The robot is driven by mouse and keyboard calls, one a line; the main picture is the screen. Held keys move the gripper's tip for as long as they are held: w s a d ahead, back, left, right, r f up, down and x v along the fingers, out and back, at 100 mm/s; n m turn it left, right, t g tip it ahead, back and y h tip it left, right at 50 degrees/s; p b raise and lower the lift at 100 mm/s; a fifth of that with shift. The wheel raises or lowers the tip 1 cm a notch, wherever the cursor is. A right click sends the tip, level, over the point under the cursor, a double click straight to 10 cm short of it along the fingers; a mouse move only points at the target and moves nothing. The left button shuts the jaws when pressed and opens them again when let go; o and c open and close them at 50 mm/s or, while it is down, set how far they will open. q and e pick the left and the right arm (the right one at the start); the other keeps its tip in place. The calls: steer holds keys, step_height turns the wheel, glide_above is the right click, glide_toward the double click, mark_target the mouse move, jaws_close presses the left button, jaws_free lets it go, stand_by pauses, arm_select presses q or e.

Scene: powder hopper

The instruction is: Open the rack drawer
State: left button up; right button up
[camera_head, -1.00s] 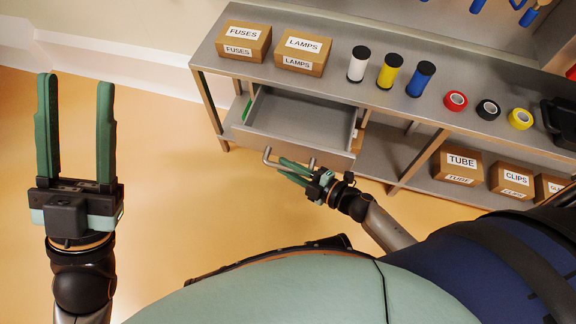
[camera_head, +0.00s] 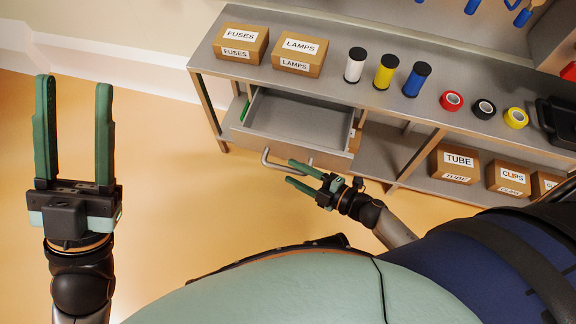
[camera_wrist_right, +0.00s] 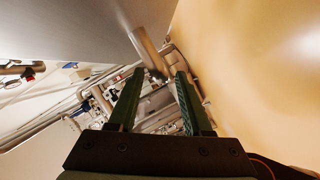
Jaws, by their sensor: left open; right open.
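The rack drawer (camera_head: 298,125) is pulled out from under the grey shelf top, and its empty inside shows. Its bent metal handle (camera_head: 266,158) sticks out from the drawer front, partly hidden by my right gripper. My right gripper (camera_head: 289,171) is open at the handle, its fingers spread and holding nothing. In the right wrist view the handle (camera_wrist_right: 148,50) lies just ahead of the open fingertips (camera_wrist_right: 158,72); contact cannot be told. My left gripper (camera_head: 75,82) is open and empty over the floor at the left, far from the drawer.
On the shelf top stand the FUSES box (camera_head: 240,42), the LAMPS box (camera_head: 300,55), several spools and tape rolls. The TUBE box (camera_head: 455,164) and CLIPS box (camera_head: 508,180) sit on the lower shelf. The floor (camera_head: 190,170) left of the drawer is clear.

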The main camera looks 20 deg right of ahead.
steer(key=p+v, duration=0.1)
steer(key=v, duration=0.8)
steer(key=shift+p, duration=0.4)
steer(key=shift+s+d, duration=0.1)
steer(key=shift+s, duration=0.05)
